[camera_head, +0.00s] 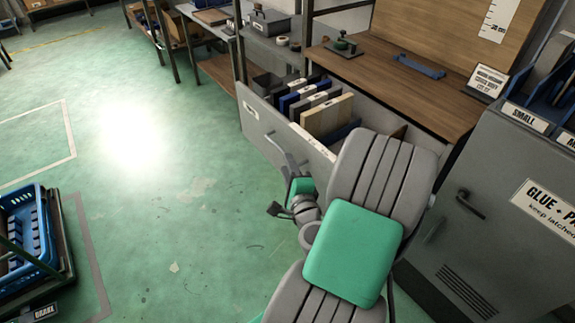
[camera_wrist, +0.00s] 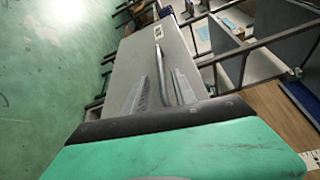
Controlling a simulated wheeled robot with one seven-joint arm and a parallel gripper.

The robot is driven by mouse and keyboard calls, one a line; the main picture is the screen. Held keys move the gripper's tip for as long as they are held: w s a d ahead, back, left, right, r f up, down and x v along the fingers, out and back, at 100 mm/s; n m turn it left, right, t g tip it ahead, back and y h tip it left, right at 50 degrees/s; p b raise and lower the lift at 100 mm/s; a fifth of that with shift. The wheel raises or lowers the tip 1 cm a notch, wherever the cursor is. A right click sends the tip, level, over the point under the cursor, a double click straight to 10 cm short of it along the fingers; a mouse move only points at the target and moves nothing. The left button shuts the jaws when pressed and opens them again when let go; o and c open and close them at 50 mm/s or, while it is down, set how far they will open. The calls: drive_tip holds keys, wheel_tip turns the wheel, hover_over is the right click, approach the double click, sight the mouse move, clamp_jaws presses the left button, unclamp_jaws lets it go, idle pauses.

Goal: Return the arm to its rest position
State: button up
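My arm, grey with a green cover, reaches down in front of the open grey drawer (camera_head: 262,125). My gripper (camera_head: 285,203) is low beside the drawer front in the head view, below the bar handle (camera_head: 284,150). In the wrist view my gripper (camera_wrist: 158,92) shows two grey fingers standing apart, with nothing seen held between them. The handle (camera_wrist: 160,70) shows beyond and between the fingertips; I cannot tell whether they touch it. Several panels (camera_head: 327,115), dark, blue and wood-coloured, stand upright in the drawer. My arm hides the drawer's right end.
A wooden worktop (camera_head: 420,95) lies behind the drawer, with a blue tool (camera_head: 419,66) on it. A grey cabinet (camera_head: 500,220) stands close on the right. A blue crate (camera_head: 22,240) sits at the lower left. The green floor between is open.

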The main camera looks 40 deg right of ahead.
drive_tip(key=w+a+r+n+g+y+p, duration=0.25)
drive_tip(key=a+n+y+p, duration=0.2)
drive_tip(key=a+n, duration=0.55)
drive_tip(key=w+a+r+n+g+y+p, duration=0.1)
drive_tip(key=a+r+n+g+y+p, duration=0.2)
drive_tip(key=a+n+y, duration=0.5)
drive_tip(key=s+a+r+n+g+h+p, duration=0.2)
drive_tip(key=s+r+n+g+h+p, duration=0.3)
drive_tip(key=s+r, duration=0.5)
drive_tip(key=shift+s+a+n+g+h, duration=0.25)
drive_tip(key=shift+s+n+g+h, duration=0.35)
drive_tip(key=shift+n+g, duration=0.35)
